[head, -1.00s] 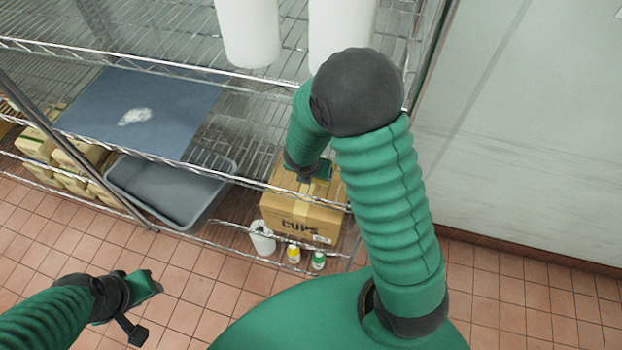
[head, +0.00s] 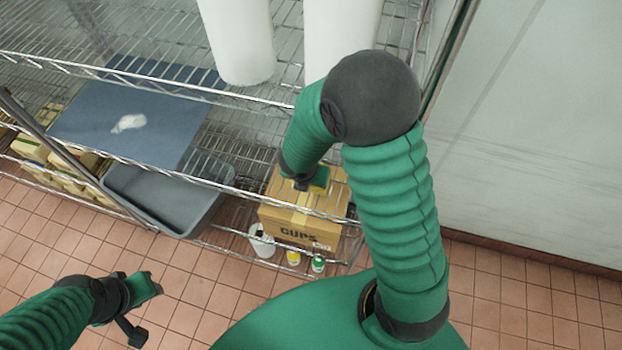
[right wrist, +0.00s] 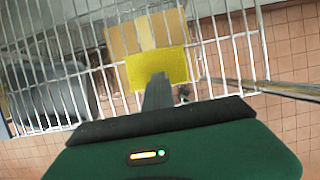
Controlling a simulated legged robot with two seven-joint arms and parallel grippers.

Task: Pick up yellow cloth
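The yellow cloth (right wrist: 158,68) shows in the right wrist view as a flat yellow rectangle over the wire shelf, in front of the cardboard box. A dark finger of my right gripper (right wrist: 158,92) overlaps its near edge. Only one finger is clear, so I cannot tell whether the cloth is gripped or only touched. My left gripper (head: 150,310) is open and empty over the floor at lower left.
Wire shelf edges (head: 200,183) run close around my right forearm. A cardboard cups box (head: 300,228) and small bottles (head: 293,258) stand on the lower shelf. A grey tub (head: 165,195) and blue board (head: 170,130) are left. White cylinders (head: 240,45) stand above.

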